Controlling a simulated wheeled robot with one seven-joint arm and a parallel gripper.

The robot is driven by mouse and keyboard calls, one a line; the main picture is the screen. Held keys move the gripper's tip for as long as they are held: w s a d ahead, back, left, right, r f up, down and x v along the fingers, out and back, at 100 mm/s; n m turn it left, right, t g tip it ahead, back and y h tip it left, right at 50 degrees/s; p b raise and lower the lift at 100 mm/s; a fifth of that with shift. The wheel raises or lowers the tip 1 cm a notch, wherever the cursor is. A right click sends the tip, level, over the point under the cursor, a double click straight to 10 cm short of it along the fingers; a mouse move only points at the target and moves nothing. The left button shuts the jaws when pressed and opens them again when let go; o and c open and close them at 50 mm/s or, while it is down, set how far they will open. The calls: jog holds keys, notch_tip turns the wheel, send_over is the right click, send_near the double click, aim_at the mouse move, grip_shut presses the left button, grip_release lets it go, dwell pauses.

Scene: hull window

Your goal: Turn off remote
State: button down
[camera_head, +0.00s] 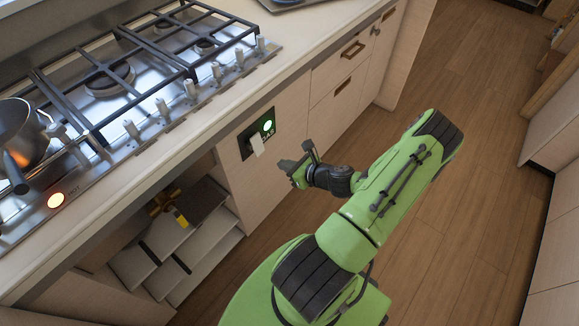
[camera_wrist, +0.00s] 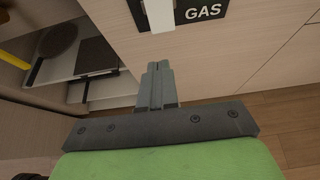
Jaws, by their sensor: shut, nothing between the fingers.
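A black panel (camera_head: 247,150) marked GAS is set in the cabinet front below the hob. In the wrist view my gripper's fingers (camera_wrist: 158,72) are together and empty, just below the lever.
A gas hob (camera_head: 150,75) with several knobs is on the counter. Below is an open cabinet with shelves (camera_head: 180,240). The wooden floor (camera_head: 470,200) is clear at the right.

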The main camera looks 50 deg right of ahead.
aim_at(258, 145)
jog(key=r+b+x, duration=0.1)
jog(key=x, duration=0.7)
jog(key=shift+w+f+b, duration=0.15)
jog(key=shift+w+b, duration=0.25)
jog(key=shift+w, duration=0.15)
jog(key=shift+w+f+t, duration=0.3)
jog(key=shift+w+f, duration=0.1)
jog(key=shift+f, duration=0.2)
jog(key=shift+r, duration=0.1)
